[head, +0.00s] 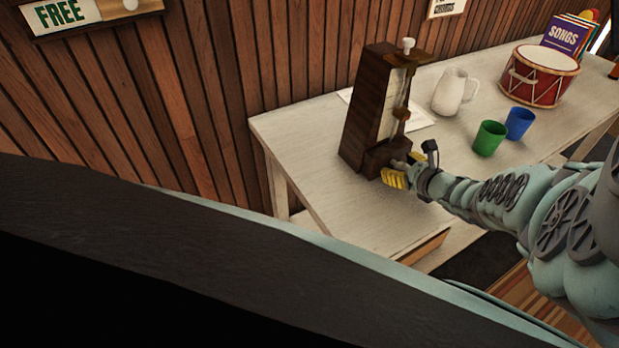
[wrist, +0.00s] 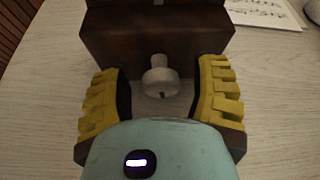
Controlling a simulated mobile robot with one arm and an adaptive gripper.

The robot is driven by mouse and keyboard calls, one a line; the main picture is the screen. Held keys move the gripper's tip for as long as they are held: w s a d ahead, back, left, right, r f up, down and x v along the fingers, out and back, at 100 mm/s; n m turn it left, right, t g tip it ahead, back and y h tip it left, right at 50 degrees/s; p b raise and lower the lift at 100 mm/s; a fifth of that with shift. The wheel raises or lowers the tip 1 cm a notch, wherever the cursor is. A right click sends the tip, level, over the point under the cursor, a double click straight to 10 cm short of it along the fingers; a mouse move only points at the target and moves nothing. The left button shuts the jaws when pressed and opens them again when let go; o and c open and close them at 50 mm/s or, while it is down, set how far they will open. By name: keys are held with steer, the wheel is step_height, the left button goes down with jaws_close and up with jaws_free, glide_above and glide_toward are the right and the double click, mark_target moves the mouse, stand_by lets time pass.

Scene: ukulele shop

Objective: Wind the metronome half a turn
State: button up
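The metronome (head: 372,110) is a tall dark wooden case with a pale front, standing upright near the left end of the white table. Its lower body (wrist: 160,32) fills the top middle of the wrist view. A pale round winding key (wrist: 160,80) sticks out from the base of the case. My gripper (wrist: 161,92) is open, with one yellow ridged finger on each side of the key. Gaps show between the fingers and the key. In the head view my gripper (head: 398,174) is low in front of the metronome's base.
The white table (head: 340,212) has free room at its front left. A white pitcher (head: 453,92), a green cup (head: 489,138), a blue cup (head: 519,123) and a red drum (head: 540,76) stand to the right. Paper sheets (head: 418,118) lie beside the metronome. A wooden wall runs behind.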

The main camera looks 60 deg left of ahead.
jaws_close()
steer(key=shift+d+f+m+b, duration=0.1)
steer(key=shift+f+m+b, duration=0.15)
steer(key=shift+b, duration=0.35)
steer(key=shift+r+m+g+b, duration=0.15)
steer(key=shift+m+g+b, duration=0.15)
steer(key=shift+m+b, duration=0.2)
steer(key=shift+o, duration=0.7)
jaws_free()
steer(key=shift+r, duration=0.1)
